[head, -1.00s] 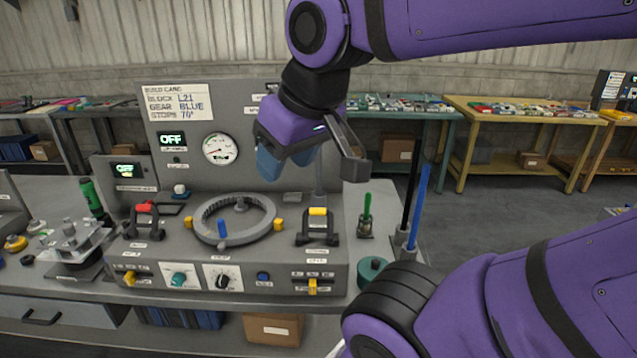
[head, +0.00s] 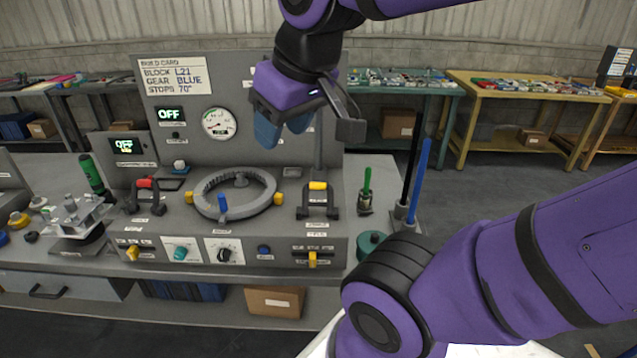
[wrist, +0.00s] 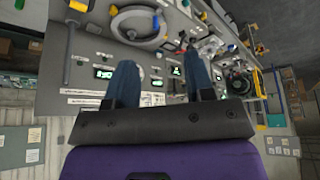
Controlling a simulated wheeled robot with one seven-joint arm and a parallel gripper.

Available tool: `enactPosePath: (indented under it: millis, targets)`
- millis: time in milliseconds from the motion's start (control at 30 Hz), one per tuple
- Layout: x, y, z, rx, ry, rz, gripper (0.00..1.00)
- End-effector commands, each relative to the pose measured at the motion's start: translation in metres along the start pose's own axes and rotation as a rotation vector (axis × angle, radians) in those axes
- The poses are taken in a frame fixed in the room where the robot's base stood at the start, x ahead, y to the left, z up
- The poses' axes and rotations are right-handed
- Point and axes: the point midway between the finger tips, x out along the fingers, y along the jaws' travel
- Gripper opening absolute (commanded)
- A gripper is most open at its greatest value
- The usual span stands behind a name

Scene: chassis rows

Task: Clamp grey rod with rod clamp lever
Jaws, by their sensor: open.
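The grey rod (head: 318,148) stands upright at the right of the console, behind a black lever with a yellow grip (head: 318,186), which I take for the rod clamp lever. Its small label is unreadable. In the wrist view a grey rod (wrist: 68,55) and a yellow grip (wrist: 77,5) show at the upper left. My gripper (head: 284,128) is open and empty, its two blue fingers hanging in front of the back panel, left of the rod and above the lever. The wrist view shows the finger pads apart (wrist: 163,80), with nothing between them.
A ring fixture (head: 235,194) with a blue peg lies left of the lever. A red-gripped lever (head: 146,184) is further left. Green (head: 367,181), black and blue rods (head: 418,182) stand to the right. The back panel (head: 245,150) rises close behind the fingers.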

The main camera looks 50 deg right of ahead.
Motion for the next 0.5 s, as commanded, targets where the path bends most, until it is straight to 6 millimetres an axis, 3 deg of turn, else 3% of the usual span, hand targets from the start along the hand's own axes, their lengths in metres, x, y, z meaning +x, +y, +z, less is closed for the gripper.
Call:
enactPosePath:
  millis: [267, 500]
  targets:
    - [0.038, 0.040, -0.046, -0.145, -0.110, 0.004, 0.49]
    - [0.083, 0.088, -0.076, -0.281, -0.203, -0.015, 0.49]
